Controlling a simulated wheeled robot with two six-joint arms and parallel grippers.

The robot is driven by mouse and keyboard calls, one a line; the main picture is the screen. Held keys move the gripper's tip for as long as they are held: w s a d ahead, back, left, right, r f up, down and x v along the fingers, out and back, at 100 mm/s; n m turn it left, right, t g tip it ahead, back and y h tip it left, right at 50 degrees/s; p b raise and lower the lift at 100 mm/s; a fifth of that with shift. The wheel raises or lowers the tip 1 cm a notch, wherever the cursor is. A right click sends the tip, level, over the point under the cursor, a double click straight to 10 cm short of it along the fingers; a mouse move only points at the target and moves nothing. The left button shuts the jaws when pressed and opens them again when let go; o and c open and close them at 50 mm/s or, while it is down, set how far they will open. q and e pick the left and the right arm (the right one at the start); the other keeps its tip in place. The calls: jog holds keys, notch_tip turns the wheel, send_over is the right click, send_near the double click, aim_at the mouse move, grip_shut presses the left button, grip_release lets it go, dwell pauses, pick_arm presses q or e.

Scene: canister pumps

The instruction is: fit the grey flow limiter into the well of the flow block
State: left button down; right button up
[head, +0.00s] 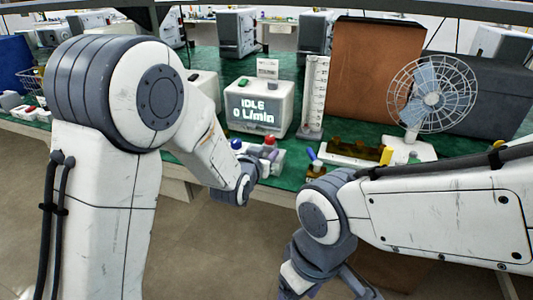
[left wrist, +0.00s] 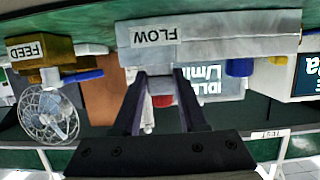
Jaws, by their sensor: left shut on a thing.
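The flow block is a light grey block (left wrist: 225,48) with a FLOW label, across the top of the left wrist view. In the head view it (head: 280,158) sits at the table's front edge, partly behind my left arm. My left gripper (left wrist: 161,80) is shut on the grey flow limiter (left wrist: 161,86), a small piece between its fingertips, right at the block's edge. I cannot tell whether the limiter is in the well, as the well is hidden. In the head view my left gripper (head: 248,180) is beside the block. My right gripper (head: 358,284) is low at the bottom, its fingers unclear.
A pump with an IDLE, 0 L/min display (head: 258,107) stands behind the flow block. A brass FEED block (left wrist: 42,52) with a blue handle is beside it. A white wire fan (head: 432,95) and a clear scaled tube (head: 314,95) stand farther back on the green table.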

pick_arm(q)
jog(key=shift+f+b, duration=0.4)
jog(key=shift+f, duration=0.05)
jog(key=c, duration=0.5)
grip_release()
jog(key=shift+o, duration=0.7)
jog(key=shift+s, duration=0.1)
jog(key=b+v, duration=0.5)
jog(key=v, duration=0.5)
jog(key=shift+b, duration=0.3)
jog(key=shift+s+r, duration=0.1)
